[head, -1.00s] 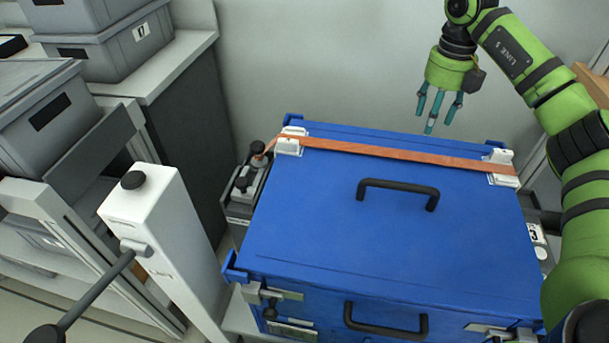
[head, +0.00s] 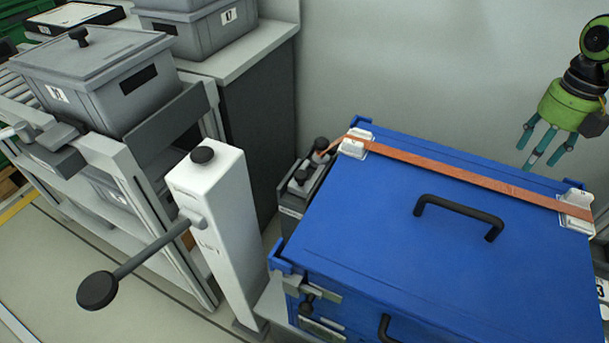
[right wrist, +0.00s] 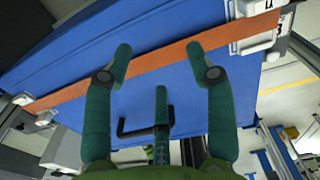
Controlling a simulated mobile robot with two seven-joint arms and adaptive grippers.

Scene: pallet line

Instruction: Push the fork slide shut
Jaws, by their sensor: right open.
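I cannot pick out the fork slide for sure in these views. A large blue case (head: 400,252) with black handles stands at the lower right of the head view, an orange strap (head: 460,178) across its lid. My right gripper (head: 546,146) is open and empty, above the far right part of the case. In the right wrist view its fingers (right wrist: 162,75) are spread, with the case and strap beyond them, apart from the fingers. A white post (head: 215,235) with a black-knobbed lever (head: 140,262) stands left of the case. My left gripper is not in view.
A grey lidded bin (head: 100,85) sits on a roller conveyor at upper left. More grey bins (head: 205,28) stand on a counter behind. A small grey unit with black knobs (head: 302,182) adjoins the case's left side. Floor is clear at lower left.

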